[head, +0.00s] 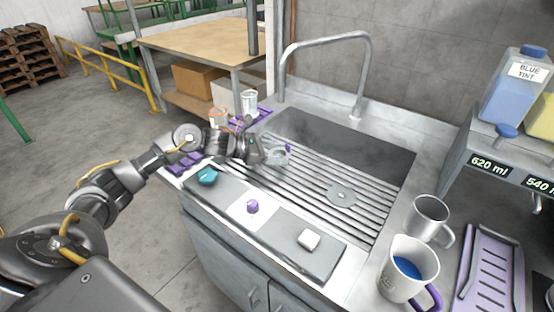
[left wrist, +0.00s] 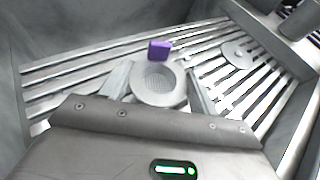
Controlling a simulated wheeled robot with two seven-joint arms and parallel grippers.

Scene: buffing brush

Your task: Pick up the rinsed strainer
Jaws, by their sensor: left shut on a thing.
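The strainer (head: 278,156) is a small pale ring with grey mesh in its middle and a purple tab. In the left wrist view the strainer (left wrist: 158,86) sits between the two fingers, with its purple tab (left wrist: 159,50) pointing away from me. My left gripper (head: 265,153) is shut on it at the left side of the sink, over the slatted rack (head: 310,185). I cannot tell how far the strainer is above the slats. My right gripper is not in view.
A round disc (head: 341,195) lies on the slats. A faucet (head: 362,75) arches behind.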

